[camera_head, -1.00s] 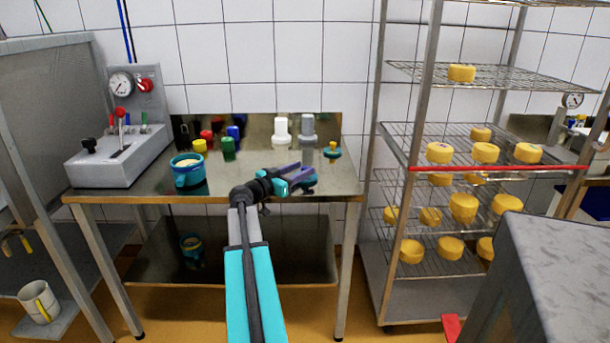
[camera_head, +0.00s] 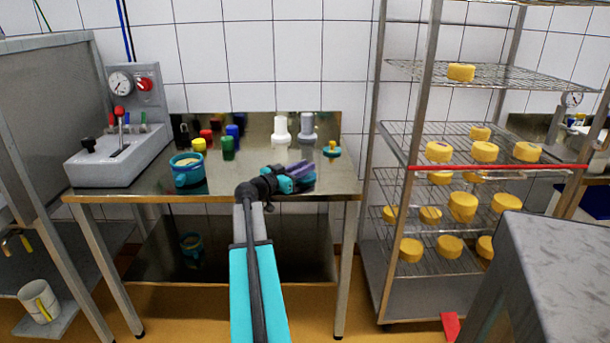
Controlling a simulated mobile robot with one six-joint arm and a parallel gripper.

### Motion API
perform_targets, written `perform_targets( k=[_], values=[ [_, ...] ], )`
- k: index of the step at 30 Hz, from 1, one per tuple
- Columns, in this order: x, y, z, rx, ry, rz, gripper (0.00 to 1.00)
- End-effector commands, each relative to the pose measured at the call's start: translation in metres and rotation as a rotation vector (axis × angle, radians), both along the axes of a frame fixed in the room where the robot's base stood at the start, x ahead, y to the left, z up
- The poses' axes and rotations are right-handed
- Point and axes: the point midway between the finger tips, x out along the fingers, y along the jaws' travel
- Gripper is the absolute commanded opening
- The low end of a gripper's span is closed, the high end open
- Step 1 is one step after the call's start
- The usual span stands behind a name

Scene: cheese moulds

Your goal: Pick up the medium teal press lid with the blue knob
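My gripper (camera_head: 302,171) is over the right part of the steel table, with its purple fingers pointing right. The fingers look close together, but the gap between them is too small and blurred to read. A bit of dark teal (camera_head: 308,186) shows just under the fingertips. It may be the edge of the teal lid with the blue knob; the gripper hides the rest, and I cannot tell whether they touch. Another teal lid (camera_head: 332,153), with a yellow knob, stands apart at the table's back right.
A teal mould (camera_head: 187,172) with cheese stands on the left of the steel table (camera_head: 225,180). Coloured and white knobbed pieces (camera_head: 280,130) line the back. A grey press (camera_head: 118,155) is at the left. A cheese rack (camera_head: 412,170) stands to the right.

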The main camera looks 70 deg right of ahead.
Motion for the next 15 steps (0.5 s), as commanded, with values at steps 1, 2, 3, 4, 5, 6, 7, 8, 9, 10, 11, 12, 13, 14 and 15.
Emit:
perform_targets(
  k=[1,2,3,4,5,6,7,8,9,10,11,12,13,14,15],
  values=[
    [0.0003,0.0001,-0.0001,0.0,0.0,0.0,0.02],
    [0.0003,0.0001,-0.0001,0.0,0.0,0.0,0.0],
    [0.0004,0.0001,0.0001,0.0,0.0,0.0,0.0],
    [0.0004,0.0002,0.0001,0.0,0.0,0.0,0.0],
    [0.0004,0.0002,0.0001,0.0,0.0,0.0,0.0],
    [0.0005,0.0001,0.0,0.0,0.0,0.001,0.0],
    [0.0005,0.0002,0.0,0.0,0.0,0.001,0.0],
    [0.0005,0.0002,0.0,0.0,0.0,0.001,0.0],
    [0.0006,0.0002,0.0002,0.0,0.0,0.001,0.0],
    [0.0007,0.0003,0.0005,0.0,0.0,0.001,0.0],
    [0.0007,0.0003,0.0009,0.0,0.0,0.001,0.0],
    [0.0008,0.0002,0.0017,0.0,0.0,0.001,0.0],
    [0.0008,0.0002,0.0026,0.0,0.0,0.001,0.0],
    [0.0008,0.0002,0.0037,0.0,0.0,0.001,0.0],
    [0.0008,0.0002,0.0055,0.0,-0.001,0.001,0.0]
  ],
)
